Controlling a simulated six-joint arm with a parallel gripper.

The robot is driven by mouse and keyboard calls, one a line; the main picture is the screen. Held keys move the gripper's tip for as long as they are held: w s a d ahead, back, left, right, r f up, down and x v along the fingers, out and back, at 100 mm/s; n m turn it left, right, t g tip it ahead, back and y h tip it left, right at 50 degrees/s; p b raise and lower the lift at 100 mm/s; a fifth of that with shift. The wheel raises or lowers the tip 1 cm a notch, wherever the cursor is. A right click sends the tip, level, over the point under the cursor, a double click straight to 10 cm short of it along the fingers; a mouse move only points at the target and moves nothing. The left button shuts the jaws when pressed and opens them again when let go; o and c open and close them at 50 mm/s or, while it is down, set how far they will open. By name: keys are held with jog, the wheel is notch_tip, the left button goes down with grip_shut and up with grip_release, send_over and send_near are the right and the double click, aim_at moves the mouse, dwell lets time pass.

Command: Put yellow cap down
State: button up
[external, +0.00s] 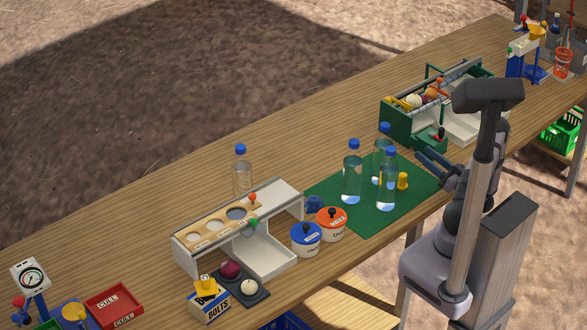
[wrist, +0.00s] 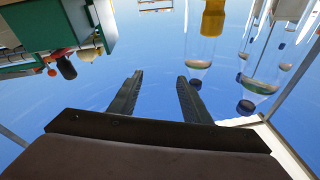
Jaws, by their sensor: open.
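The yellow cap (external: 402,181) sits on the green mat (external: 345,222), close beside the clear bottles. In the wrist view, which looks upside down, a yellow piece (wrist: 213,20) shows at the top, beyond the fingertips and right of centre. My gripper (external: 424,165) is at the right edge of the mat, apart from the cap. In the wrist view my gripper (wrist: 160,76) is open, with nothing between its fingers.
Several clear bottles with blue caps (external: 352,175) stand on the mat. Blue (external: 306,240) and orange (external: 331,224) lidded jars stand at its left. A green crate (external: 400,125) with onions is behind my gripper. The wooden table (external: 130,230) is clear at the back left.

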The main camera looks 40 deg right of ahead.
jog(key=w+a+r+m+h+p, duration=0.1)
jog(key=w+m+h+p, duration=0.25)
jog(key=p, duration=0.35)
jog(key=g+h+p, duration=0.4)
jog(key=g+p, duration=0.3)
jog(key=p, duration=1.1)
send_near(404, 183)
jog(key=w, duration=0.1)
jog(key=w+d, duration=0.1)
jog(key=shift+w+r, duration=0.35)
jog(key=shift+s+a+f+n+g, duration=0.25)
jog(key=shift+s+n+g, duration=0.05)
jog(key=shift+s+n, duration=0.05)
jog(key=shift+w+d+f, duration=0.1)
jog(key=b, duration=0.2)
jog(key=w+b, duration=0.1)
jog(key=b, duration=0.1)
jog(key=shift+d+f, duration=0.25)
jog(key=shift+f, duration=0.15)
jog(key=shift+w+f+b, duration=0.1)
jog(key=shift+w+b, duration=0.1)
jog(key=shift+b, duration=1)
jog(key=shift+w+d+b, duration=0.1)
jog(key=shift+b, duration=0.85)
